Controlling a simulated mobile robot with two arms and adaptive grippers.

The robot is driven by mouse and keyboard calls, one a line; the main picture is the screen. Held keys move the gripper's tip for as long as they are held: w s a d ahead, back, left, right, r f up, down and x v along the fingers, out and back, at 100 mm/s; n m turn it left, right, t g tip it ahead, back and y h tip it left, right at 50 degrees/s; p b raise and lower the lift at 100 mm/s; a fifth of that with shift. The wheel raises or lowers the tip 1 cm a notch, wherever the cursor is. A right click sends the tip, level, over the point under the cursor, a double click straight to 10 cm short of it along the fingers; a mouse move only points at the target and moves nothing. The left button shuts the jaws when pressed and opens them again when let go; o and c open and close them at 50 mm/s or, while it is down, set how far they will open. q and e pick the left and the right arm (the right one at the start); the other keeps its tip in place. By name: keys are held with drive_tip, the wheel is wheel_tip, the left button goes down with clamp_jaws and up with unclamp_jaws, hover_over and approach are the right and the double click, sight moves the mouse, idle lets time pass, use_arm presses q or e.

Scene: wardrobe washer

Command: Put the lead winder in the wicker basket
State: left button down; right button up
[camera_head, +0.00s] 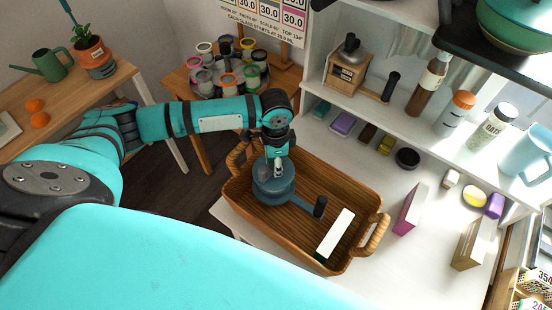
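What I take to be the lead winder is a dark blue round drum (272,190) with a crank arm ending in a black knob (320,207). It is at the left end of the wicker basket (351,252), within its rim; I cannot tell if it touches the basket floor. My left gripper (277,166) points down at the drum's top, right over its middle. Its fingertips are too small and partly hidden to show whether they grip the drum. My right gripper is not in view.
A white-topped block (335,233) is in the basket's right part. A purple-sided box (410,209) and a tan box (470,244) stand to the right. A shelf behind holds a wooden box with a crank (347,75) and bottles. Open white counter lies right of the basket.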

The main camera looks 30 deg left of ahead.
use_arm(q)
wheel_tip(320, 180, down, 3)
drive_tip(key=shift+r+b, duration=0.1)
drive_tip(key=shift+b, duration=0.35)
drive_tip(key=shift+f, duration=1.7)
drive_tip(key=c, duration=0.6)
unclamp_jaws()
drive_tip(key=shift+o, duration=0.2)
wheel_tip(320, 180, up, 7)
drive_tip(key=p, duration=0.9)
drive_tip(key=shift+r, duration=2.45)
